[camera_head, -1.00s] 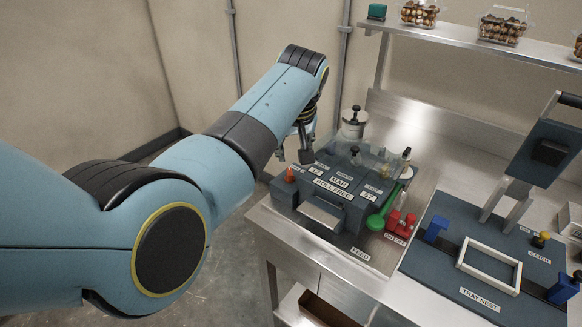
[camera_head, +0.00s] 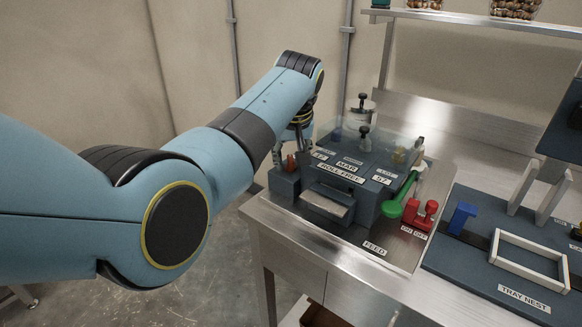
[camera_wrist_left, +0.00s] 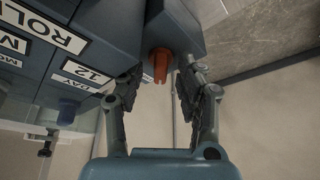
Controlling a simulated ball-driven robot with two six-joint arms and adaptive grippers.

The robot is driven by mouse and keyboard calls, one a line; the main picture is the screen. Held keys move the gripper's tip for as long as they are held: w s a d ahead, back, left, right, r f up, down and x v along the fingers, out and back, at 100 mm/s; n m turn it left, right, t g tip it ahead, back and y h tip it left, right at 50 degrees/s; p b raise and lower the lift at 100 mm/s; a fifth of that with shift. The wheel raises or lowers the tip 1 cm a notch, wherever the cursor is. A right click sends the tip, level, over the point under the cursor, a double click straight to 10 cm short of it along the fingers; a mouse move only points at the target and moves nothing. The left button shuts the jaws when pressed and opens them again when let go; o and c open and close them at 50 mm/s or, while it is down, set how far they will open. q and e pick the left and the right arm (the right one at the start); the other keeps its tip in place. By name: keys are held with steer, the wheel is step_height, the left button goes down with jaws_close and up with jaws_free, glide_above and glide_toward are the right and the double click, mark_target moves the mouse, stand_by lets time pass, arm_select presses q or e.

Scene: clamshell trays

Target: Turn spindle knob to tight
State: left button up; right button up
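The spindle knob, an orange knob (camera_head: 290,162), sits on a grey block at the left end of the labelling machine (camera_head: 338,187). A plate on the machine's front reads "ROLL FREE". The knob (camera_wrist_left: 160,65) also shows in the left wrist view, with a slotted end. My left gripper (camera_head: 290,150) is at the knob. In the left wrist view my left gripper (camera_wrist_left: 160,78) is open, with one finger on each side of the knob. Gaps show beside the knob; I cannot tell whether either finger touches it. My right gripper is not in view.
A green handle (camera_head: 393,207) and red ON/OFF switches (camera_head: 421,214) are at the machine's right. A clear cover lies over its top, with black-knobbed posts (camera_head: 364,139). A tray nest (camera_head: 530,258) stands farther right. The floor left of the bench is clear.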

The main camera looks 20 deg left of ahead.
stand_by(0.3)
arm_select(q)
steer(key=shift+f, duration=0.1)
jaws_close()
